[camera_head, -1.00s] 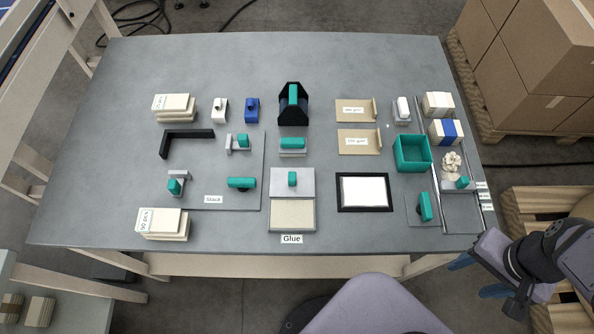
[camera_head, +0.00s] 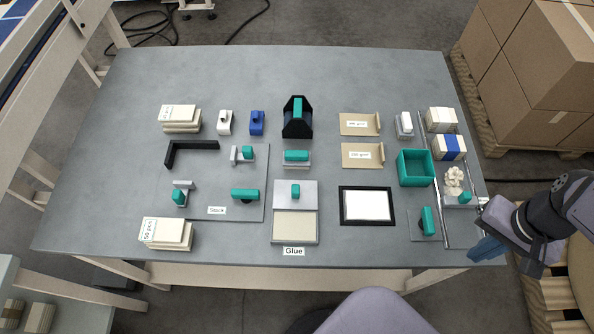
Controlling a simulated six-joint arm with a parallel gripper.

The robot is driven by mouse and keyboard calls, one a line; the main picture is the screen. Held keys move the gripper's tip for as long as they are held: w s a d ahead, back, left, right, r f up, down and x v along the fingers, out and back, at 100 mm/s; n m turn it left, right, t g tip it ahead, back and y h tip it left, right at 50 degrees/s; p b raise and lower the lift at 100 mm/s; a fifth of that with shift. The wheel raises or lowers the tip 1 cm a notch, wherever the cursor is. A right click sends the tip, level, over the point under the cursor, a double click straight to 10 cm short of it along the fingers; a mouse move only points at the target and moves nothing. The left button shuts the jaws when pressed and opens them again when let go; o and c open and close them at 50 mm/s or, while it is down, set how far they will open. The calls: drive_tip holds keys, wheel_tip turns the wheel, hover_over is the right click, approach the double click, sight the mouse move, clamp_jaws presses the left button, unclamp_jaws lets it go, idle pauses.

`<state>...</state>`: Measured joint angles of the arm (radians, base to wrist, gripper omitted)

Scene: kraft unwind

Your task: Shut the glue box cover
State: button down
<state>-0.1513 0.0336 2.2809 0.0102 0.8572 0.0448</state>
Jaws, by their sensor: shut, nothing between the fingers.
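The glue box (camera_head: 295,242) sits near the front edge of the table, just behind the "Glue" label (camera_head: 293,251). Its front part is uncovered and shows a pale tan surface. Its grey cover (camera_head: 308,200), with a teal knob (camera_head: 295,190), lies over the back part, behind the uncovered area. My gripper (camera_head: 482,250) is at the table's front right corner, far to the right of the glue box. Its blue fingers are together and hold nothing.
A black-framed white pad (camera_head: 367,220) lies right of the glue box. Further right stand a teal-handled tool (camera_head: 428,222) and a teal open box (camera_head: 416,181). A stack board (camera_head: 255,212) with teal-handled pieces lies to the left. The table's front strip is mostly clear.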

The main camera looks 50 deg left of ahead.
drive_tip(key=w+a+r+n+p, duration=0.1)
drive_tip(key=w+a+r, duration=0.1)
drive_tip(key=a, duration=0.7)
drive_tip(key=w+a+r+n+g, duration=0.1)
drive_tip(key=w+a+n, duration=0.15)
drive_tip(key=a, duration=0.55)
drive_tip(key=w+a+r+n+p, duration=0.1)
drive_tip(key=w+a+r, duration=0.15)
drive_tip(key=a, duration=0.65)
drive_tip(key=s+a+n+h+p, duration=0.2)
drive_tip(key=s+a+n, duration=0.1)
drive_tip(key=s+a, duration=1.1)
drive_tip(key=a, duration=0.4)
drive_tip(key=shift+s+a+f+g, duration=0.2)
drive_tip(key=shift+a+f+g, duration=0.1)
drive_tip(key=shift+f, duration=0.2)
